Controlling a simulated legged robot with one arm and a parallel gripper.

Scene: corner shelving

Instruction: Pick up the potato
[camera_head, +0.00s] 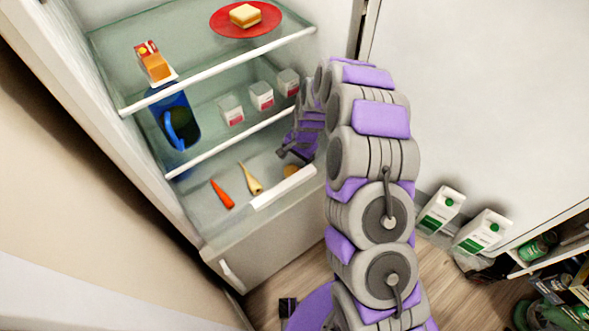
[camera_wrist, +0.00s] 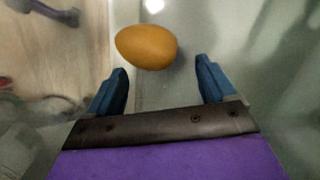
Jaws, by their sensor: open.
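The potato (camera_wrist: 146,46) is a smooth yellow-brown oval in the wrist view, just ahead of my gripper (camera_wrist: 162,80). In the head view the potato (camera_head: 291,171) lies on the fridge's lowest level, behind the white front rail and partly hidden. My gripper also shows in the head view (camera_head: 286,153), above and beside the potato. In the wrist view its two blue fingers are spread apart with nothing between them. The potato sits beyond the fingertips, roughly between their lines, a little nearer the left one.
A carrot (camera_head: 222,194) and a parsnip-like root (camera_head: 249,179) lie left of the potato. The white rail (camera_head: 283,187) edges the lowest level. Above are a glass shelf with a blue jug (camera_head: 176,120) and several small cups, and a red plate (camera_head: 246,19) on the top shelf.

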